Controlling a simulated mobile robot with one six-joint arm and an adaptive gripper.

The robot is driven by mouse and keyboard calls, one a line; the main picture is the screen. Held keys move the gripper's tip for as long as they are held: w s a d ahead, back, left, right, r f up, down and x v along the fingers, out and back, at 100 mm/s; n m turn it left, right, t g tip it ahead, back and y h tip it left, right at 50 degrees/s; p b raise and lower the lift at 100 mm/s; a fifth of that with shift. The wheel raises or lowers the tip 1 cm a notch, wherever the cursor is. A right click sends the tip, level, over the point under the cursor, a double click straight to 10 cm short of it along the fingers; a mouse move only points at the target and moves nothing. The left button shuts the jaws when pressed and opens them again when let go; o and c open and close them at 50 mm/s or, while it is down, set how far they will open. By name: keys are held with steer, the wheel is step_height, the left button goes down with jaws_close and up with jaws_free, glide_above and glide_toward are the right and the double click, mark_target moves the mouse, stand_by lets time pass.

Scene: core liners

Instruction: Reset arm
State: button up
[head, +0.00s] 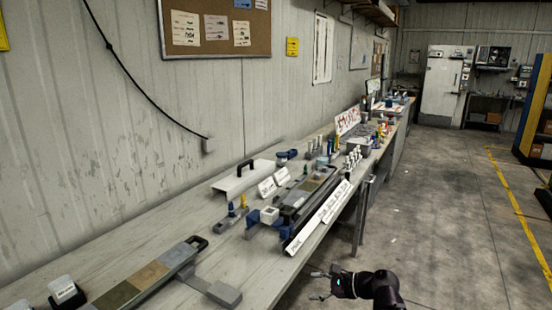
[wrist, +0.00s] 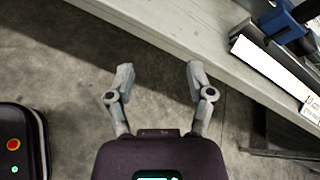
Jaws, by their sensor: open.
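My gripper (head: 318,285) shows at the bottom of the head view, off the front edge of the long workbench (head: 262,268). In the wrist view my gripper (wrist: 158,80) has its two fingers spread wide apart with nothing between them. Bare concrete floor lies beneath and between the fingers. The bench edge (wrist: 215,70) runs diagonally beyond the fingertips, and the fingers look clear of it. My arm's dark wrist part shows just right of the gripper in the head view; the rest of the arm is out of frame.
Open floor (head: 440,220) lies to the right.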

steer(key=s+d+f+n+g+h, duration=0.35)
steer(key=f+n+h, duration=0.25)
steer(key=n, duration=0.3)
steer(key=s+d+f+n+g+h, duration=0.2)
steer(key=s+f+n+h, duration=0.2)
steer(key=f+n+h, duration=0.3)
step_height(320, 180, up, 14)
steer(key=n+p, duration=0.1)
steer(key=p, duration=1.1)
steer(key=shift+w+d+f+y, duration=0.2)
steer(key=shift+d+y, duration=0.05)
steer(key=shift+y, duration=0.05)
